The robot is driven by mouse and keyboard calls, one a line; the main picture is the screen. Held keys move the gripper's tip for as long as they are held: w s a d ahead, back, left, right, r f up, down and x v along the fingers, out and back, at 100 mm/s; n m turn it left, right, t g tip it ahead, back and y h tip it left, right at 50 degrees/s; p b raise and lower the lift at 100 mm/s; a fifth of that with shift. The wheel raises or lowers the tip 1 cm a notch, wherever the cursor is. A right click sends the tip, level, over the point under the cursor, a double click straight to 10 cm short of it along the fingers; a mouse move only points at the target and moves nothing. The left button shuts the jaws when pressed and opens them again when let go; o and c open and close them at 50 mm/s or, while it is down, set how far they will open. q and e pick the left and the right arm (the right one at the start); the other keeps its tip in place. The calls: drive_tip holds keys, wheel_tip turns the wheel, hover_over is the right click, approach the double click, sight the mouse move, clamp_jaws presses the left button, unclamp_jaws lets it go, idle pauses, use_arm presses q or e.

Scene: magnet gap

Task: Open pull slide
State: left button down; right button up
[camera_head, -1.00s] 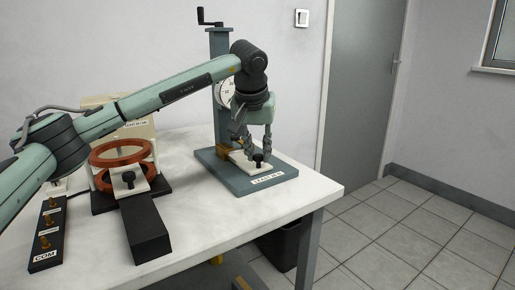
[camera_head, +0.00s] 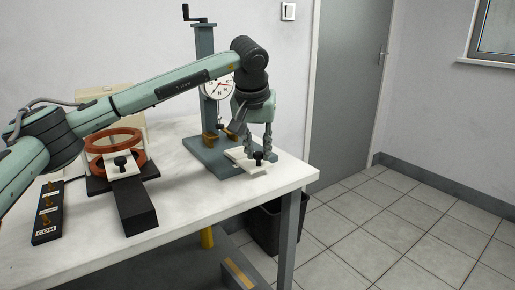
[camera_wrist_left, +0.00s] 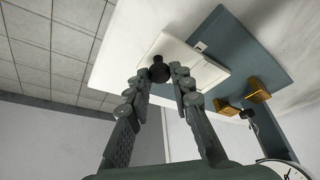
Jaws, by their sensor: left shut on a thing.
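The pull slide is a white plate (camera_head: 236,154) with a black knob (camera_head: 258,158) on top, on the grey-green base (camera_head: 203,152) of the crank stand. The plate sticks out past the base's front edge. My left gripper (camera_head: 259,151) points down with its fingers on either side of the knob, shut on it. In the left wrist view the knob (camera_wrist_left: 160,70) sits between the fingertips, and the white plate (camera_wrist_left: 198,60) reaches out from the base (camera_wrist_left: 240,50). My right gripper is not in view.
Brass blocks (camera_wrist_left: 257,90) stand on the base behind the slide. The crank column (camera_head: 205,70) carries a round dial (camera_head: 218,86). Copper coils (camera_head: 115,140) and a black terminal strip (camera_head: 48,210) are at left. A dark bin (camera_head: 265,228) stands below the table (camera_head: 225,195).

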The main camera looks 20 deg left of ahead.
use_arm(q)
drive_tip(key=c, duration=1.4)
unclamp_jaws()
drive_tip(key=shift+o, duration=0.2)
drive_tip(key=v, duration=1.2)
